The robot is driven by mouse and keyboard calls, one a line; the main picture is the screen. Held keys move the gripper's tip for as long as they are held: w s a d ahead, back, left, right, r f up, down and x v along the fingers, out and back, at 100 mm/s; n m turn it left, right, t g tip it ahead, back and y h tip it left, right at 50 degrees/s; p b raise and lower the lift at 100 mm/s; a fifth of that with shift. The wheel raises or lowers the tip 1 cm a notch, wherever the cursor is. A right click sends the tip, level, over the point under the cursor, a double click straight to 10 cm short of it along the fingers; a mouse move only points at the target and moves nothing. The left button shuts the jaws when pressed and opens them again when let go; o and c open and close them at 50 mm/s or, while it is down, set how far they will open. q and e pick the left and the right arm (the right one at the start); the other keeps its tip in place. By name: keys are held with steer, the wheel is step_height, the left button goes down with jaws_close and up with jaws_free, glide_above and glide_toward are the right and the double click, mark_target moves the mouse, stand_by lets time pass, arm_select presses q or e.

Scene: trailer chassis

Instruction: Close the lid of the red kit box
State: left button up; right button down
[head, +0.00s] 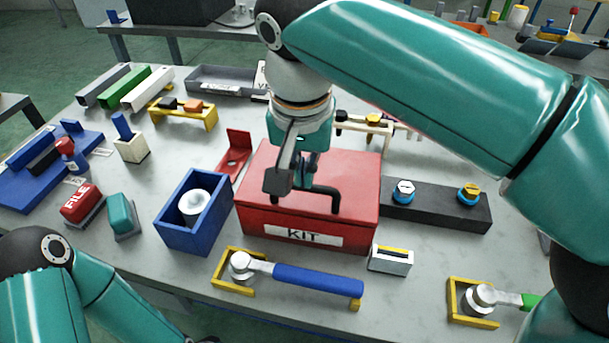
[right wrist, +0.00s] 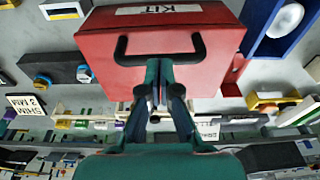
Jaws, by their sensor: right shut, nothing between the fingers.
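The red kit box (head: 290,234) stands in the middle of the table with a white KIT label on its front. Its red lid (head: 356,172) lies flat over the box, and I see no gap at the front edge. A black handle (head: 334,196) stands on the lid; it also shows in the right wrist view (right wrist: 122,50). My right gripper (head: 303,182) is shut and empty, pointing down over the lid at the handle. It hides the handle's middle; I cannot tell whether it touches. My left gripper is out of view; only my left arm shows at bottom left.
A blue bin (head: 185,232) with a white piece inside stands left of the box. A black block (head: 437,207) with two bolts lies right. A blue-handled wrench (head: 310,279) and a small white block (head: 390,262) lie in front. A red bracket (head: 236,150) is behind left.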

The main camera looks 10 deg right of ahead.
steer(key=shift+f, duration=0.25)
steer(key=shift+s+f+b, duration=0.15)
steer(key=shift+f+b, duration=0.8)
steer(key=shift+b, duration=0.05)
steer(key=shift+s+a+f, duration=0.1)
steer(key=shift+s+f, duration=0.05)
step_height(320, 180, up, 15)
steer(key=s+t+p, duration=0.1)
steer(key=s+p, duration=0.1)
steer(key=p, duration=0.4)
steer(key=shift+s+a+p, duration=0.15)
steer(key=shift+a+p, duration=0.2)
steer(key=shift+p, duration=0.05)
